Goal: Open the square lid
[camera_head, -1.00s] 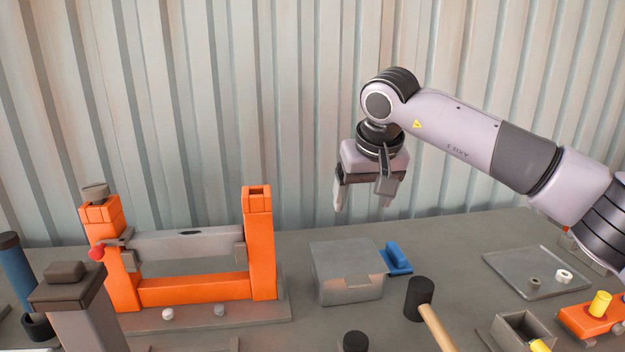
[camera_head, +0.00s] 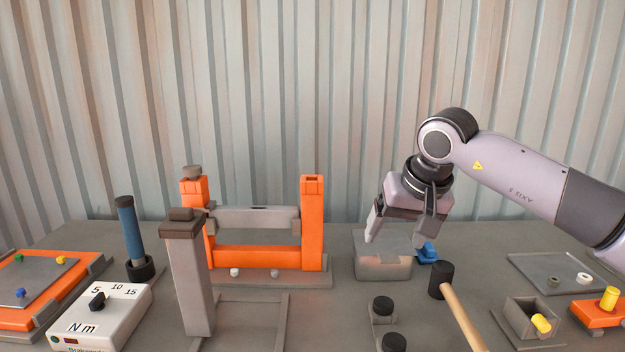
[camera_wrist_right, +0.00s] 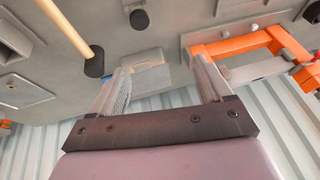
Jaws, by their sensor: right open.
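The grey box with the square lid (camera_head: 384,262) stands on the table right of the orange frame. Its lid lies flat on top, shut. My right gripper (camera_head: 395,240) is open and empty, pointing down over the box, with its fingers at about lid height in the head view. I cannot tell whether they touch the lid. In the right wrist view the box (camera_wrist_right: 147,75) appears beyond and between the two open fingers (camera_wrist_right: 163,82). A blue part (camera_head: 427,252) sits at the box's right side. My left gripper is not in view.
An orange frame (camera_head: 313,225) with a grey bar stands left of the box. A mallet (camera_head: 441,280) lies at the front right of it. A grey post (camera_head: 187,275) stands nearer on the left. A tray (camera_head: 545,270) lies at the right.

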